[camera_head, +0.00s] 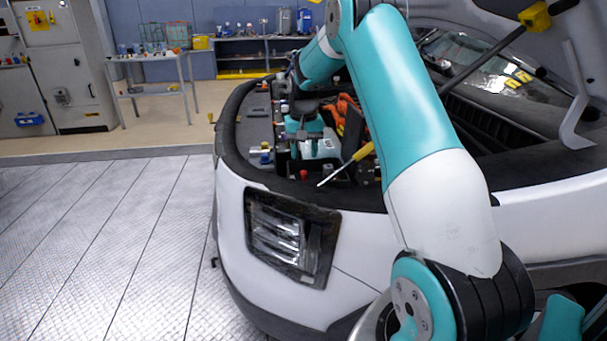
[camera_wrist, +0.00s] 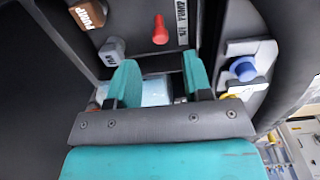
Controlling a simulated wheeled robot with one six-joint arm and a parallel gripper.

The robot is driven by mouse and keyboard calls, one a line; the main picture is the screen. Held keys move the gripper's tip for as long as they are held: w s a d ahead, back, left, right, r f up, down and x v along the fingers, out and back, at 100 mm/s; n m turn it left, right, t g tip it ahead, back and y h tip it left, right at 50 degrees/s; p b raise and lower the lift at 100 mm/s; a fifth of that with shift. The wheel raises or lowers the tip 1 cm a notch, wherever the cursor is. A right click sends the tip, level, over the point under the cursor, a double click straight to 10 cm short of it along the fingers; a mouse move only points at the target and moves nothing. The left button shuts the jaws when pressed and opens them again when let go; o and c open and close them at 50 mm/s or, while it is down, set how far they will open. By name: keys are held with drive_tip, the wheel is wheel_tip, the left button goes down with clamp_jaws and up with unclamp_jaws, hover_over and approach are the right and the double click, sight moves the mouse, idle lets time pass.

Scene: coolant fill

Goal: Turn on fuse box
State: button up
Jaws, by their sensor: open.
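In the wrist view, a dark panel, which looks like the fuse box (camera_wrist: 135,22), carries a red knob or lever (camera_wrist: 160,30) beside a label partly reading "PUMP". A brown block marked "PUMP" (camera_wrist: 88,15) and a grey block (camera_wrist: 112,51) sit to its left. My gripper (camera_wrist: 160,75) has two teal fingers spread apart with nothing clearly held; the red knob lies beyond the fingertips, apart from them. In the head view, my gripper (camera_head: 303,124) is over the open engine bay, and a small red part (camera_head: 304,174) shows in front of it. I cannot tell whether the fuse box is on.
A blue cap (camera_wrist: 243,69) is right of the fingers, and a pale object (camera_wrist: 156,92) shows between them. A yellow-handled screwdriver (camera_head: 362,152) leans over the bay's front edge. The raised hood (camera_head: 530,50) is at the right. Open floor (camera_head: 110,250) lies left of the car.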

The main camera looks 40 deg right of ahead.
sight(303, 173)
wheel_tip(303, 173, down, 7)
drive_tip(key=shift+f, duration=0.1)
idle(0.3)
clamp_jaws()
